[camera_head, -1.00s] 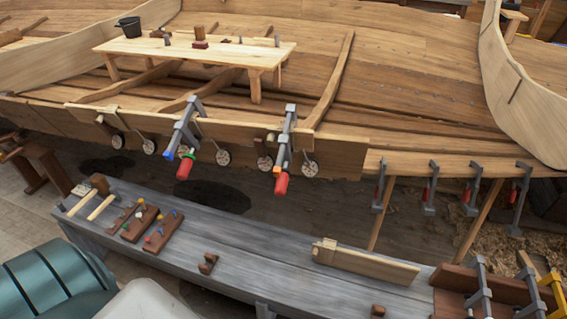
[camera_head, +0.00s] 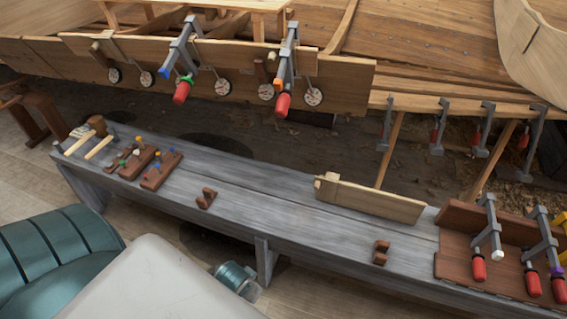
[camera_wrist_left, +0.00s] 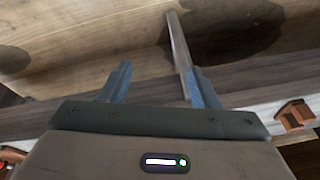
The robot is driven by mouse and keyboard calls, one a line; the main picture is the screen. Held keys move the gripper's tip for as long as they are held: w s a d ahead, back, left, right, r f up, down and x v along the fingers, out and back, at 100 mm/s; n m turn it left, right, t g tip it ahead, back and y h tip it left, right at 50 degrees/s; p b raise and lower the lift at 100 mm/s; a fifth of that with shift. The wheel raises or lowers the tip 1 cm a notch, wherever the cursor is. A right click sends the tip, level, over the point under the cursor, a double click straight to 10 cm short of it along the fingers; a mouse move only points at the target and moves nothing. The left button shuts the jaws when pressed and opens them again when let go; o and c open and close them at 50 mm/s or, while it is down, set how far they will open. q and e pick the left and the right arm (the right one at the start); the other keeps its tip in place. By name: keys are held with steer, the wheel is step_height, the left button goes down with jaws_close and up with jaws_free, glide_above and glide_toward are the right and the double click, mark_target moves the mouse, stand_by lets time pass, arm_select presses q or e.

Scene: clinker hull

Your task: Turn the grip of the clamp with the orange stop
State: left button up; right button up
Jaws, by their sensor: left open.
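The clamp with the orange stop (camera_head: 287,66) hangs on the hull's plank edge in the head view, with its grey bar upright and slightly tilted. Its orange stop (camera_head: 281,66) sits just above its red grip (camera_head: 283,104), which points down. A similar clamp (camera_head: 181,45) with a blue end, a green part and a red grip hangs to its left. My left gripper (camera_wrist_left: 158,78) shows only in the wrist view, its two fingers apart and nothing clearly between them. The target clamp cannot be made out there. My right gripper is in neither view.
A long grey bench (camera_head: 240,195) runs below the hull, holding mallets, brown racks, a small brown bracket (camera_head: 206,199) and a pale board (camera_head: 368,199). A brown rack (camera_head: 450,260) with red-gripped clamps stands at right. Several clamps hang from the hull's right rail.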

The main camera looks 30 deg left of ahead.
arm_select(q)
steer(key=w+a+r+t+b, duration=0.1)
steer(key=w+r+t+b, duration=0.2)
steer(key=r, duration=0.4)
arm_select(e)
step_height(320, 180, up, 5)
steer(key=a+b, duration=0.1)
arm_select(q)
steer(key=n+t+y, duration=0.4)
steer(key=n+t, duration=0.2)
steer(key=t, duration=0.5)
glide_toward(283, 108)
steer(key=w+a+f, duration=0.1)
steer(key=w+f, duration=0.1)
steer(key=x, duration=1)
steer(key=shift+w+a+r, duration=0.1)
steer(key=shift+a+r, duration=0.1)
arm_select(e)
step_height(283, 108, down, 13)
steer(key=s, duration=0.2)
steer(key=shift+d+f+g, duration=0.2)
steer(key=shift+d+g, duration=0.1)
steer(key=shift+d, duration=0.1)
arm_select(q)
steer(key=shift+c, duration=0.3)
steer(key=c, duration=0.9)
